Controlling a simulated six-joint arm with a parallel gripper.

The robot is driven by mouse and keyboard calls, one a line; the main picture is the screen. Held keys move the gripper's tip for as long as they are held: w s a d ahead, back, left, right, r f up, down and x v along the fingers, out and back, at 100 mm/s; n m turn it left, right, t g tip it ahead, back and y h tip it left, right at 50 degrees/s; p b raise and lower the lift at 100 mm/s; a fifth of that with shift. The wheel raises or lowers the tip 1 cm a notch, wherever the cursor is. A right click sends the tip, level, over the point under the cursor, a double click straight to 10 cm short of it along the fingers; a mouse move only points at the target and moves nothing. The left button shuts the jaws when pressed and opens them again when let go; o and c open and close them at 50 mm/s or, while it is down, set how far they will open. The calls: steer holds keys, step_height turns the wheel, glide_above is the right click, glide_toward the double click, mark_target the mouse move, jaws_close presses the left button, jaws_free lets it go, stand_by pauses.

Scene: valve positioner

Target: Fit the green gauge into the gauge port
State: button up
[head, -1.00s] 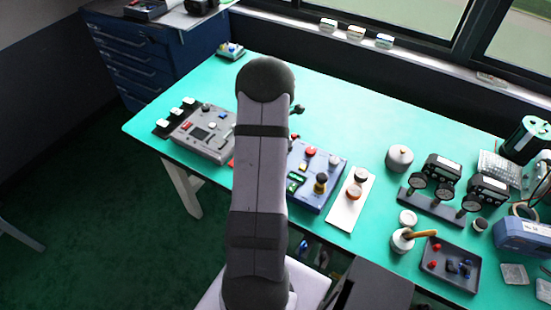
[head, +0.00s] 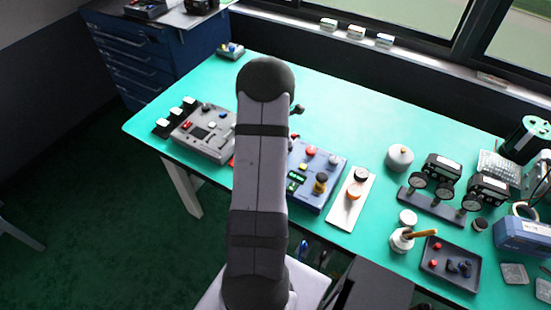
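I cannot make out a green gauge for certain. Several dark round gauges (head: 444,190) stand in a dark rack (head: 430,206) on the right of the bench; their faces are too small to tell a colour. A blue device (head: 328,163) sits just right of my arm, with a red button, small green-lit displays and a dark-and-yellow knob. I cannot pick out the gauge port, and my arm covers the device's left side. My gripper is hidden behind my raised arm, so its hold is not visible.
A grey control box (head: 205,135) lies left of my arm. A white plate (head: 346,212) with dark and orange round parts lies right of the blue device. A dark tray (head: 450,278) and a white pot (head: 401,242) are near the front right. The back middle bench (head: 345,115) is clear.

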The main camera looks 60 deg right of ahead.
steer(key=shift+f+b, duration=0.3)
steer(key=shift+f, duration=0.2)
steer(key=o, duration=0.8)
steer(key=shift+o, duration=0.2)
steer(key=shift+r+p, duration=4.3)
steer(key=shift+r, duration=1.25)
step_height(320, 180, up, 7)
steer(key=p, duration=0.5)
steer(key=shift+m, duration=0.3)
